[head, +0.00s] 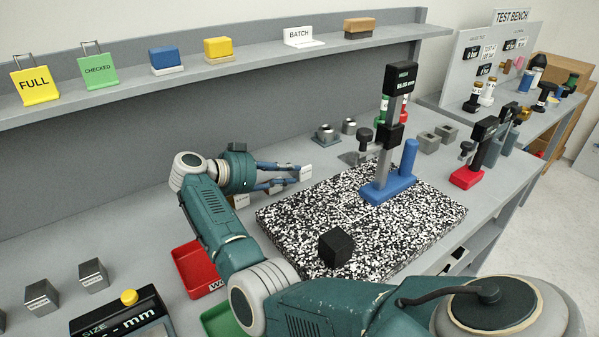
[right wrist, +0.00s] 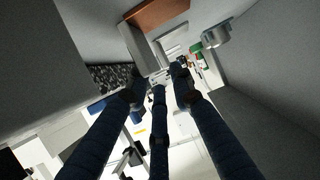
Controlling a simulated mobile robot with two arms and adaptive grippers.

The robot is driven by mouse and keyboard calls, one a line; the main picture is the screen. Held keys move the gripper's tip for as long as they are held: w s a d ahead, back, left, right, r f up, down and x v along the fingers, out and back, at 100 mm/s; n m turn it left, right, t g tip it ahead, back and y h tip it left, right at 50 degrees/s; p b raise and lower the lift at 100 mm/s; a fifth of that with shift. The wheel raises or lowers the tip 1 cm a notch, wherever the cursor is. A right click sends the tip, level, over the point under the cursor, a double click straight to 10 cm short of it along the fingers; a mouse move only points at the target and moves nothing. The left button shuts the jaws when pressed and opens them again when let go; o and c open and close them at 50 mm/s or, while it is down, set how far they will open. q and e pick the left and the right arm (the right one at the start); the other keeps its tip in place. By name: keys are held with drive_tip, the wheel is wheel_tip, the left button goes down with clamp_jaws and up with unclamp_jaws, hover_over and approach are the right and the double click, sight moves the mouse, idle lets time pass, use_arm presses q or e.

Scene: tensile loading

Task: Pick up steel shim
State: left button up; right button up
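My right gripper (head: 293,175) reaches in over the back of the bench, its blue fingers pointing right. The fingers are spread apart, and I see nothing clearly held between them. In the right wrist view the gripper (right wrist: 158,80) shows three dark fingers with a gap between the tips. A pale grey block-like surface (right wrist: 137,45) lies beyond the tips in the wrist view. My left gripper is not in view.
A speckled plate (head: 290,225) carries a blue-based gauge stand (head: 388,188) and a black cube (head: 336,246), right of the gripper. Steel blocks (head: 93,275) and a red tray (head: 193,270) sit at left. A shelf (head: 130,85) runs above the back of the bench.

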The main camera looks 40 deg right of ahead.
drive_tip(key=p+x, duration=0.1)
drive_tip(key=x, duration=0.4)
drive_tip(key=shift+w+d+f, duration=0.1)
drive_tip(key=shift+w+d, duration=0.05)
drive_tip(key=shift+d, duration=0.1)
clamp_jaws()
